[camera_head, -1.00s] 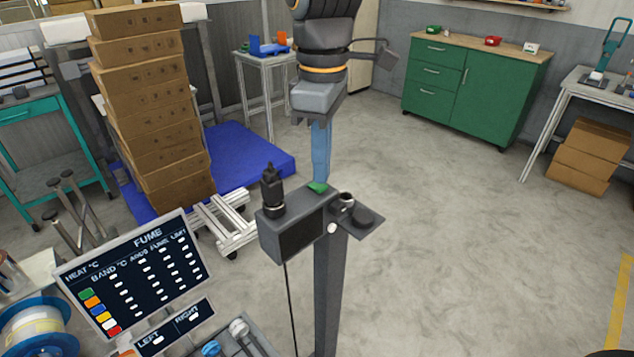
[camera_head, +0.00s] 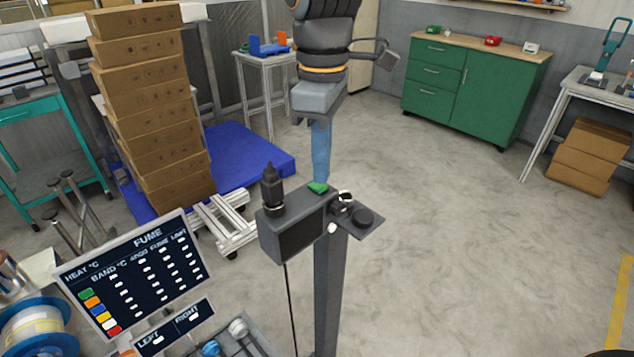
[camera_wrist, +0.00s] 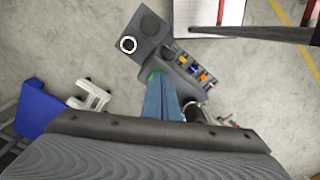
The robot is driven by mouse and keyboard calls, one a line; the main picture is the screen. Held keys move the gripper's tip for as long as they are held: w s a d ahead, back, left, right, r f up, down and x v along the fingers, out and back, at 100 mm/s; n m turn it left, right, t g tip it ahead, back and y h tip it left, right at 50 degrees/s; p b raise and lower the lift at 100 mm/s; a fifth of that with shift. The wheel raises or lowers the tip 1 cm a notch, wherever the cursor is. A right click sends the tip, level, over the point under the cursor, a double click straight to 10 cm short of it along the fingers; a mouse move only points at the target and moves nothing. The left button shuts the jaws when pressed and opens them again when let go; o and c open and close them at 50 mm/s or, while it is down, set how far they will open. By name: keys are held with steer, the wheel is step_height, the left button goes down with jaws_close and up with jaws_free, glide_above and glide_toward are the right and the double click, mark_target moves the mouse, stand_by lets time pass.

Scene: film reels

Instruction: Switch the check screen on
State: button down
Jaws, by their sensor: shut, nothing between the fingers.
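A dark box (camera_head: 293,226), apparently the check screen, stands on a grey post. Its front panel (camera_head: 300,239) is dark, with no lit picture visible. A small green piece (camera_head: 317,188) sits on its top; it also shows in the wrist view (camera_wrist: 155,73). My gripper (camera_head: 321,180) points down with its blue fingers shut and empty. The fingertips (camera_wrist: 157,80) are right at the green piece. I cannot tell whether they touch it. A black upright part (camera_head: 271,190) stands on the box's left end.
A plate with a white-rimmed round part (camera_head: 341,197) and a dark disc (camera_head: 363,216) juts from the box's right side. The FUME board (camera_head: 135,270) stands at lower left. Stacked cartons (camera_head: 155,110) and a blue platform (camera_head: 240,150) are behind. Floor to the right is clear.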

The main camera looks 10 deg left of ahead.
mark_target(322, 186)
steer(key=shift+f+b, duration=0.35)
steer(key=shift+f, duration=0.45)
stand_by(0.6)
step_height(322, 186, up, 7)
steer(key=p, duration=0.6)
stand_by(0.3)
stand_by(0.4)
steer(key=d+f+m+b, duration=0.1)
steer(key=d+f+m, duration=0.1)
steer(key=d+f, duration=0.1)
steer(key=w+d+f+m+b, duration=0.1)
steer(key=d+f+m, duration=0.1)
steer(key=d+f, duration=0.1)
steer(key=d+f+m+b, duration=0.1)
steer(key=d+f+m, duration=0.1)
steer(key=d+f, duration=0.2)
steer(key=shift+w+d, duration=0.3)
steer(key=shift+d, duration=0.25)
steer(key=s+d+f+m+t+b, duration=0.1)
steer(key=s+d+f+m+b, duration=0.2)
steer(key=d+f+m, duration=0.6)
steer(key=s+d+f, duration=0.1)
steer(key=d+f, duration=0.1)
steer(key=d, duration=0.2)
steer(key=shift+m+b, duration=0.3)
steer(key=shift+m, duration=0.1)
